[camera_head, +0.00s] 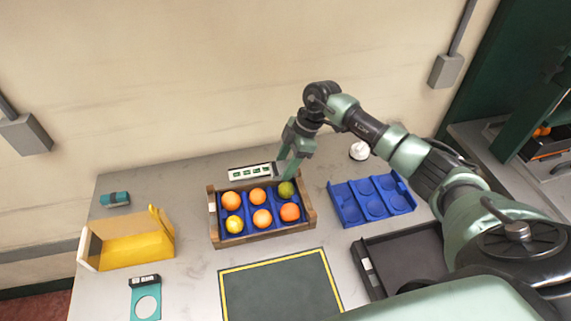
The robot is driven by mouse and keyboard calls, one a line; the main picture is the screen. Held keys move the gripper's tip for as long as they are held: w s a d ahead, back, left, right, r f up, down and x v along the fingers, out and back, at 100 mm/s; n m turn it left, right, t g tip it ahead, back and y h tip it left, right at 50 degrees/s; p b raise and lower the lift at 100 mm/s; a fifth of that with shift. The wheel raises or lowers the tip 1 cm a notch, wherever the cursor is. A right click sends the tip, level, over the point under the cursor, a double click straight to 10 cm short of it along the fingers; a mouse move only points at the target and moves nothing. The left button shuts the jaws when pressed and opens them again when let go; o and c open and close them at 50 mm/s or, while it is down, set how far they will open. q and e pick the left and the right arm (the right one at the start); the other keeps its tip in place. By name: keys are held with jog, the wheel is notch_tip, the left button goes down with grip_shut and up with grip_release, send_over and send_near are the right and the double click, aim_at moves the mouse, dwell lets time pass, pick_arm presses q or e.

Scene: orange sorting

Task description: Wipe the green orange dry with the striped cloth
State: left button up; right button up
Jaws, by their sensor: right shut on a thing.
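The green orange (286,190) sits in the back right compartment of a wooden crate (214,229) with a blue insert. My right gripper (287,170) points down right over it and is shut, with its fingertips at or just above the top of the fruit. A small greyish patch at the fingertips seems to be the striped cloth, but it is too small to make out stripes. I cannot tell whether it touches the orange. My left gripper is not in view.
Several orange and yellow fruits share the crate. An empty blue tray (348,210) and a dark tray (368,283) lie right of it. A yellow-lined open box (130,250), a teal roll (115,199) and a teal tag (145,300) lie left. A yellow-bordered dark mat (280,290) lies clear in front.

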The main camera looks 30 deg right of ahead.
aim_at(285, 186)
jog(key=shift+r, duration=0.1)
dwell(0.6)
jog(key=shift+s+d+f+b, duration=0.1)
jog(key=shift+d+f+b, duration=0.15)
jog(key=shift+f+b, duration=0.9)
jog(key=shift+d+f+b, duration=0.2)
jog(key=shift+f+b, duration=0.25)
jog(key=shift+f, duration=1.3)
jog(key=shift+f, duration=0.5)
jog(key=shift+f, duration=0.1)
jog(key=shift+s+d, duration=0.1)
